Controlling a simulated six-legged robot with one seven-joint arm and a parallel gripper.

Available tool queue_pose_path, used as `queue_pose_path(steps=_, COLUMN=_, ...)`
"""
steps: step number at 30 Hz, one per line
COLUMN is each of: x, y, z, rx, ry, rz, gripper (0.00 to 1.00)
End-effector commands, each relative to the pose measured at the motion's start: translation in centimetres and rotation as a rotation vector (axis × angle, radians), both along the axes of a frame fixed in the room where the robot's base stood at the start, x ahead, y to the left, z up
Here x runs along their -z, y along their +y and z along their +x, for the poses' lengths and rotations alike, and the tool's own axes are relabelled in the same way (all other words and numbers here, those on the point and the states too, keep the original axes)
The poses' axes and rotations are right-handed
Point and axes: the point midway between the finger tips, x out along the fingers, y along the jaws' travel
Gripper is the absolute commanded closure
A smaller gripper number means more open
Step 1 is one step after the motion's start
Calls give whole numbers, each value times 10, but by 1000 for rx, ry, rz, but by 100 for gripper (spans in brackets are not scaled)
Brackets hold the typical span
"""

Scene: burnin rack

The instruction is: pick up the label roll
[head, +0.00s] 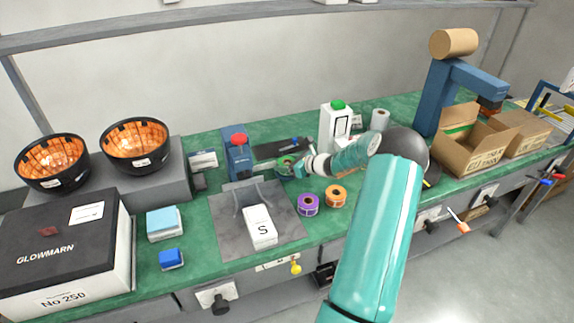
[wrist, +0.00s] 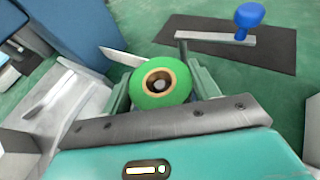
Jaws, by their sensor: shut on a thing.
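A green roll with a brown cardboard core (wrist: 160,82) sits between the two fingers of my gripper (wrist: 161,84) in the wrist view. The gripper is shut on it. In the head view my gripper (head: 287,167) reaches over the bench behind the grey mat, and the green roll shows only partly at its tip. I cannot tell whether the roll touches the bench. A purple roll (head: 308,204) and an orange roll (head: 335,196) stand on the bench in front of my arm.
A blue device with a red top (head: 238,157) stands left of the gripper. A dark mat with a blue-knobbed lever (wrist: 235,42) lies behind it. A white box (head: 262,227) rests on the grey mat (head: 228,236).

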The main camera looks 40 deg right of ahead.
Motion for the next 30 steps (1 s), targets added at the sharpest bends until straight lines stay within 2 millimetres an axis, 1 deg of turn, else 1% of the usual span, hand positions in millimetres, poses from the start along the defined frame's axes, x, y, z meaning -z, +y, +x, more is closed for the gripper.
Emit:
queue_pose_path(steps=5, x=-17, y=0, z=0, rx=-2, ry=-1, rz=-4, gripper=64)
queue_pose_path(steps=8, x=-32, y=0, z=0, rx=-1, ry=-1, rz=-4, gripper=64)
queue_pose_path(steps=11, x=-43, y=7, z=-10, rx=0, ry=0, rz=-2, gripper=64)
queue_pose_path(steps=14, x=-60, y=15, z=-20, rx=-1, ry=-1, rz=-4, gripper=64)
queue_pose_path(steps=19, x=-92, y=31, z=-43, rx=0, ry=1, rz=-5, gripper=64)
queue_pose_path(steps=21, x=-98, y=41, z=-58, rx=1, ry=2, rz=-2, gripper=64)
queue_pose_path(steps=24, x=-108, y=55, z=-77, rx=1, ry=2, rz=-2, gripper=64)
queue_pose_path(steps=27, x=-116, y=66, z=-92, rx=1, ry=2, rz=-2, gripper=64)
queue_pose_path(steps=30, x=-122, y=74, z=-102, rx=1, ry=1, rz=-1, gripper=64)
